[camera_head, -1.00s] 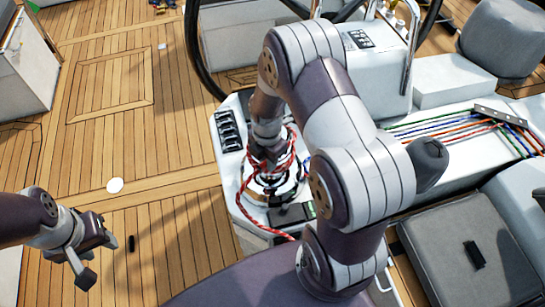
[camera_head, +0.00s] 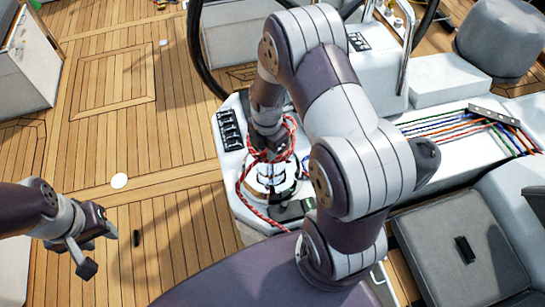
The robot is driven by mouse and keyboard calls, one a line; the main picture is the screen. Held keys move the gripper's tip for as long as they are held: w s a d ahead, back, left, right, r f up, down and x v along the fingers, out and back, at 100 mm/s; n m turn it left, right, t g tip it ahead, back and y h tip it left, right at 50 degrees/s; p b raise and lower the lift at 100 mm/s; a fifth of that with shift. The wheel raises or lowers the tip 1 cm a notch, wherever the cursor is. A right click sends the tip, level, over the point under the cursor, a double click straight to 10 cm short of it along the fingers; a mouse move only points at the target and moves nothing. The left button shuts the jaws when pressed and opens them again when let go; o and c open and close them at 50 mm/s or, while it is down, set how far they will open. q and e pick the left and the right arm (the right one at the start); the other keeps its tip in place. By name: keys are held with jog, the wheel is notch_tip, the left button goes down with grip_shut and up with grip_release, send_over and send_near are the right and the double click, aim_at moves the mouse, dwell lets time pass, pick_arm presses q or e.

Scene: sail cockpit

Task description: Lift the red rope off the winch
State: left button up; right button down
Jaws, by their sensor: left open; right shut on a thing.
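The winch (camera_head: 268,184) stands on the white console left of my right arm. Its pale drum shows, and part of it is hidden. The red rope (camera_head: 243,180) loops around my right gripper (camera_head: 272,155) above the drum. Its tail hangs down the left side of the winch and runs to the lower right across the console. My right gripper is shut on the red rope; its fingertips are partly hidden by rope. Whether any turn still circles the drum is hard to tell. My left gripper (camera_head: 98,250) is open and empty over the teak deck at the lower left.
A black switch panel (camera_head: 230,130) lies left of the winch. A dark steering wheel rim (camera_head: 193,55) stands behind it. Several coloured ropes (camera_head: 450,122) run along the white coaming at right. A grey cushion (camera_head: 455,245) is at lower right. The deck (camera_head: 165,175) at left is mostly clear.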

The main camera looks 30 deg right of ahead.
notch_tip(320, 180, up, 4)
jog(key=p, duration=0.4)
jog(key=shift+r, duration=0.15)
